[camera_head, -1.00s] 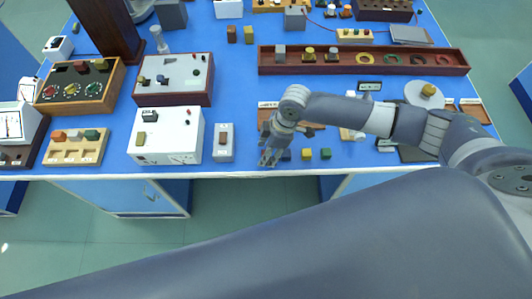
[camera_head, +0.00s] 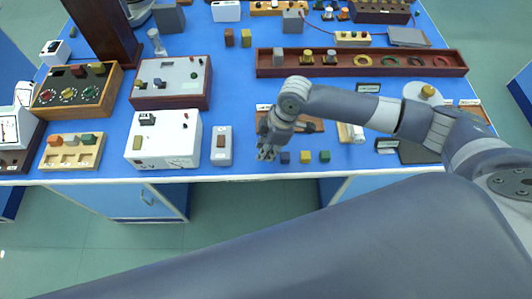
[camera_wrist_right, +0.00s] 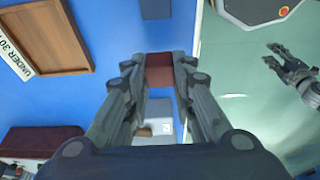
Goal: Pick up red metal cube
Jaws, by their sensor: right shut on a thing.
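My right gripper (camera_head: 267,153) hangs over the front edge of the blue bench, left of the small cubes. In the right wrist view its two fingers (camera_wrist_right: 161,85) are shut on the red metal cube (camera_wrist_right: 160,71), which sits between the fingertips. In the head view the red cube is hidden by the gripper or too small to make out. My left gripper is outside the head view; a gripper, apparently my left one (camera_wrist_right: 295,72), shows at the right of the wrist view, over the floor, its opening unclear.
A blue cube (camera_head: 285,157), a yellow cube (camera_head: 307,157) and a green cube (camera_head: 325,156) stand in a row right of the gripper. A switch box (camera_head: 221,146) and a white instrument (camera_head: 164,155) stand to its left. A long wooden tray (camera_head: 362,72) lies farther back.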

